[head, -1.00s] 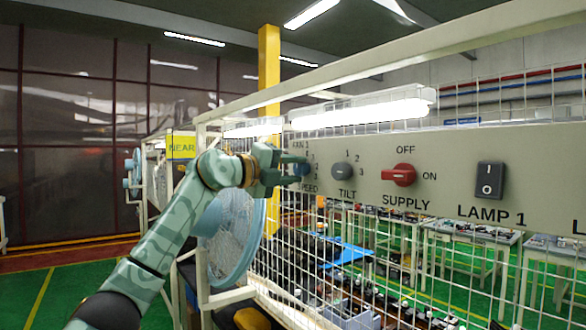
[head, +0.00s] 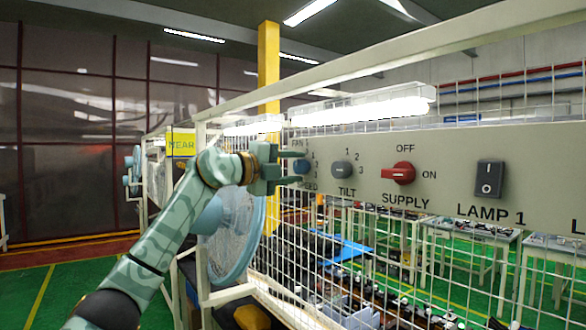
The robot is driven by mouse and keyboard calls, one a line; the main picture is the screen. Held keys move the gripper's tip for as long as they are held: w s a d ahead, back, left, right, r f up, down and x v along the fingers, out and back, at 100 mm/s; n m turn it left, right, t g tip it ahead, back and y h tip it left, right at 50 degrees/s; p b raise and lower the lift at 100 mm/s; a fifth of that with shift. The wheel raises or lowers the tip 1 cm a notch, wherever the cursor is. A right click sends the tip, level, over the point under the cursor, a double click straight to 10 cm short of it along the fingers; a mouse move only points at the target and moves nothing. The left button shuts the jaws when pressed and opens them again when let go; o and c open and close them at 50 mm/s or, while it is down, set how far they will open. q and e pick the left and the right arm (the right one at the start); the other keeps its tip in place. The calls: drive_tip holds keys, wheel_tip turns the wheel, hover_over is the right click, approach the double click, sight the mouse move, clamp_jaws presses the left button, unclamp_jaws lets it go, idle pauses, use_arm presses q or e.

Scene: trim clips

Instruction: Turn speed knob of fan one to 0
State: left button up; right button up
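The light blue fan (head: 232,238) stands below my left gripper, behind the mesh frame. My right gripper is out of view.
Right of the speed knob the panel (head: 440,150) carries a grey tilt knob (head: 342,169), a red supply switch (head: 399,173) and a black lamp 1 rocker (head: 489,179). A lit tube lamp (head: 360,112) runs above. White wire mesh lies below the panel.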

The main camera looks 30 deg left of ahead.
use_arm(q)
drive_tip(key=shift+o, duration=0.7)
drive_tip(key=shift+s+a+f, duration=0.1)
drive_tip(key=shift+s+a, duration=0.05)
drive_tip(key=shift+s, duration=0.1)
drive_tip(key=b+v, duration=0.6)
drive_tip(key=v, duration=0.9)
drive_tip(key=shift+s+a, duration=0.2)
drive_tip(key=shift+s, duration=0.15)
